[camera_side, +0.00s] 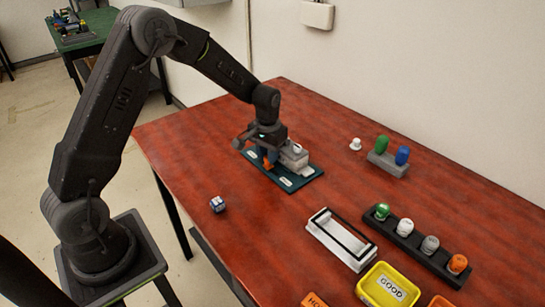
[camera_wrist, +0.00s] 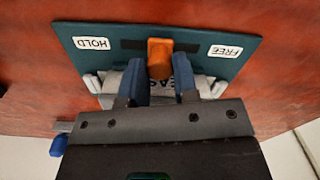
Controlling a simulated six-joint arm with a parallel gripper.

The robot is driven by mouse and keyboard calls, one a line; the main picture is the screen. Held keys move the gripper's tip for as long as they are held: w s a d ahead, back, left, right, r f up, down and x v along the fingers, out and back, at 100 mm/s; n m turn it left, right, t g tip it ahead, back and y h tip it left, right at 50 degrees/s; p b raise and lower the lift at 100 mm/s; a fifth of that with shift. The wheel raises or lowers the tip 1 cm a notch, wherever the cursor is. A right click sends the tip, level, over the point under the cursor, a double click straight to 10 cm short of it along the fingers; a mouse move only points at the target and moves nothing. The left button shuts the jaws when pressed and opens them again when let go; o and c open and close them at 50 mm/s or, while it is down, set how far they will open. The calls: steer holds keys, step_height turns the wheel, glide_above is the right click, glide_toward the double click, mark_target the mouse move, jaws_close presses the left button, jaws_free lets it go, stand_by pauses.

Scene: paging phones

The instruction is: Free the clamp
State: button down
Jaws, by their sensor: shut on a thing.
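The clamp is a grey block (camera_side: 293,156) on a dark teal plate (camera_side: 314,180), with an orange lever. In the wrist view the orange lever (camera_wrist: 160,57) stands about midway along a dark slot, between the HOLD label (camera_wrist: 91,43) on the left and the FREE label (camera_wrist: 225,51) on the right. My gripper (camera_wrist: 162,78) is shut on the orange lever, one blue-grey finger on each side. The grey block (camera_wrist: 207,87) is partly hidden behind my fingers; its lettering is only partly readable. In the side view my gripper (camera_side: 268,150) is low over the plate.
A small blue-and-white cube (camera_side: 217,204) lies left of a white tray (camera_side: 340,240). A dark rack (camera_side: 418,243) holds several coloured capped pieces. A grey stand (camera_side: 388,163) holds a green and a blue piece. A yellow GOOD bin (camera_side: 372,293) is at the front. The table's left end is clear.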

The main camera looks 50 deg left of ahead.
steer(key=shift+a, duration=1.4)
steer(key=c, duration=0.9)
jaws_free()
steer(key=shift+r, duration=0.1)
step_height(320, 180, up, 14)
steer(key=shift+f, duration=0.15)
